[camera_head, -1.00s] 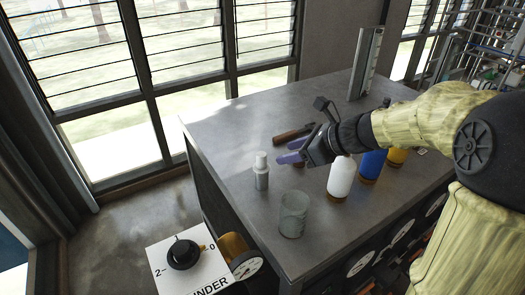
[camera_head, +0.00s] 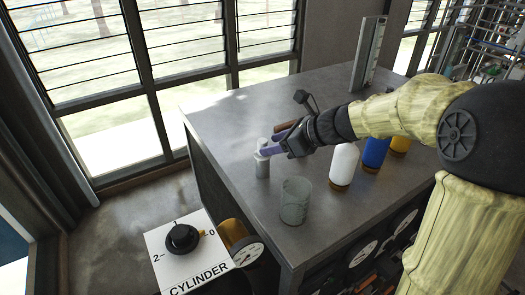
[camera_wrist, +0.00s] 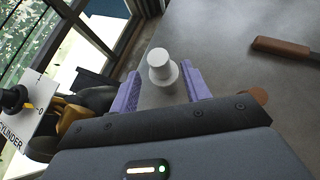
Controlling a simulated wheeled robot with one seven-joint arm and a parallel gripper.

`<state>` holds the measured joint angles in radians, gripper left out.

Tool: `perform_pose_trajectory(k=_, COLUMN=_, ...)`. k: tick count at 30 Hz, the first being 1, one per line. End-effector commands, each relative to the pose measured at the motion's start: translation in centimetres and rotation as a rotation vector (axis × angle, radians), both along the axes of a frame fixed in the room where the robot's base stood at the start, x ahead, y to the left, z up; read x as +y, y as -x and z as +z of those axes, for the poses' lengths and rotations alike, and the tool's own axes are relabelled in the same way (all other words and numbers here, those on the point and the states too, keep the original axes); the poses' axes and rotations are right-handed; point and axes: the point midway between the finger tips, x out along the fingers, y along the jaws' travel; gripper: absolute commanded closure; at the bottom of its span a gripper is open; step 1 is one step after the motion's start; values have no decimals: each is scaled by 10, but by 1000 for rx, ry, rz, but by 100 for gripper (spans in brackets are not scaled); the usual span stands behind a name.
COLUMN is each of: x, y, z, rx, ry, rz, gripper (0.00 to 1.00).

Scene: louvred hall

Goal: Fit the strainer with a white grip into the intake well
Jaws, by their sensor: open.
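The strainer, a small grey cylinder (camera_head: 262,168) with a white grip, stands upright near the left edge of the bench top. In the wrist view its round white grip (camera_wrist: 160,58) shows from above. My gripper (camera_head: 268,150) is open, with its purple fingers on either side of the strainer's upper part. In the wrist view my gripper (camera_wrist: 160,72) has a finger left and right of the grip, and contact cannot be told. I cannot tell for sure which thing is the intake well; an open clear cup (camera_head: 295,203) stands nearer the front edge.
White (camera_head: 344,166), blue (camera_head: 376,154) and yellow (camera_head: 400,141) bottle-like things stand right of my gripper. A brown-handled tool (camera_wrist: 282,47) lies behind it. A CYLINDER panel with a black knob (camera_head: 182,238) and a gauge (camera_head: 248,254) is at lower left. A tall upright scale (camera_head: 370,55) stands behind.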

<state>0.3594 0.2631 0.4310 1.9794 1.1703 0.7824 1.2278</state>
Motion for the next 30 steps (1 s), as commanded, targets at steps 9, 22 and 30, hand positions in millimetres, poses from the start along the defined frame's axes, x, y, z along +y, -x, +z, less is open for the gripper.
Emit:
perform_pose_trajectory(k=9, x=25, y=-12, z=-21, rx=1, ry=0, rz=2, gripper=53)
perform_pose_trajectory(k=22, x=27, y=-16, z=-24, rx=0, ry=0, rz=-6, gripper=53)
perform_pose_trajectory(k=30, x=25, y=-16, z=-24, rx=1, ry=0, rz=-9, gripper=53)
